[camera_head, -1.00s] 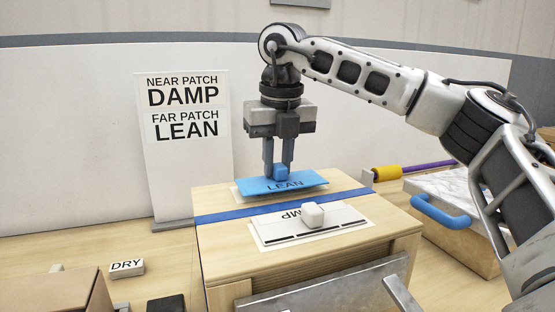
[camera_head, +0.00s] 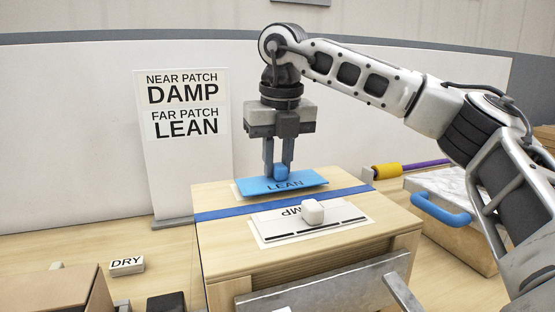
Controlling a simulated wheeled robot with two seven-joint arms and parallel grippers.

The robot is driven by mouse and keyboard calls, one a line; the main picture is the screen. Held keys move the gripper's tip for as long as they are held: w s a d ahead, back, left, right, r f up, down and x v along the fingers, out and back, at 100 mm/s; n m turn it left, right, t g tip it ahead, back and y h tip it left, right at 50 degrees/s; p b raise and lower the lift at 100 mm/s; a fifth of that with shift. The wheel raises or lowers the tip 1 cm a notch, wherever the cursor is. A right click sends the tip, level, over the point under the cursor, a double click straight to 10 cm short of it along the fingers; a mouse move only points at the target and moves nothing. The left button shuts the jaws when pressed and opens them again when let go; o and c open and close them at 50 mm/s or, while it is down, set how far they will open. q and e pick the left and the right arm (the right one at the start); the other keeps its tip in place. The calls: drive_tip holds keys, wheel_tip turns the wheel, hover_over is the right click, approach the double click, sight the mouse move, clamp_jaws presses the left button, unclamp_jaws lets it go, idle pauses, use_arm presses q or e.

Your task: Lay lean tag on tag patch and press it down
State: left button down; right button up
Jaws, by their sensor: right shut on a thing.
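The blue lean tag (camera_head: 300,182) reads LEAN and has a small blue knob (camera_head: 281,172) on top. My right gripper (camera_head: 280,165) is shut on that knob from above. The tag lies over the far patch (camera_head: 235,190) on the wooden block, slightly tilted; only a pale edge of the patch shows, and I cannot tell whether the tag touches it. A white damp tag (camera_head: 335,222) with a white knob (camera_head: 312,211) lies on the near patch (camera_head: 262,238). My left gripper is not in view.
A blue strip (camera_head: 225,213) crosses the block between the patches. A sign (camera_head: 183,110) reads near patch DAMP, far patch LEAN. A DRY tag (camera_head: 127,265) and a cardboard box (camera_head: 55,290) are at left. A blue-handled case (camera_head: 450,205) and a yellow-purple roller (camera_head: 387,171) are at right.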

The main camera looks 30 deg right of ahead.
sight(282, 168)
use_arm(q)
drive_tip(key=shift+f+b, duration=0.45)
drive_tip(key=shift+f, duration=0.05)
use_arm(e)
drive_tip(key=shift+f, duration=0.65)
drive_tip(key=o, duration=0.9)
drive_tip(key=shift+o, duration=0.2)
drive_tip(key=shift+a+r, duration=0.1)
drive_tip(key=shift+r, duration=0.1)
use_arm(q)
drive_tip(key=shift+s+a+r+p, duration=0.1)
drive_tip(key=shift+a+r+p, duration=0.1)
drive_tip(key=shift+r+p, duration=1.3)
use_arm(e)
wheel_tip(282, 168, up, 16)
drive_tip(key=s, duration=0.2)
drive_tip(key=shift+s+a+f+p, duration=0.2)
drive_tip(key=shift+s+p, duration=0.05)
drive_tip(key=shift+p, duration=0.2)
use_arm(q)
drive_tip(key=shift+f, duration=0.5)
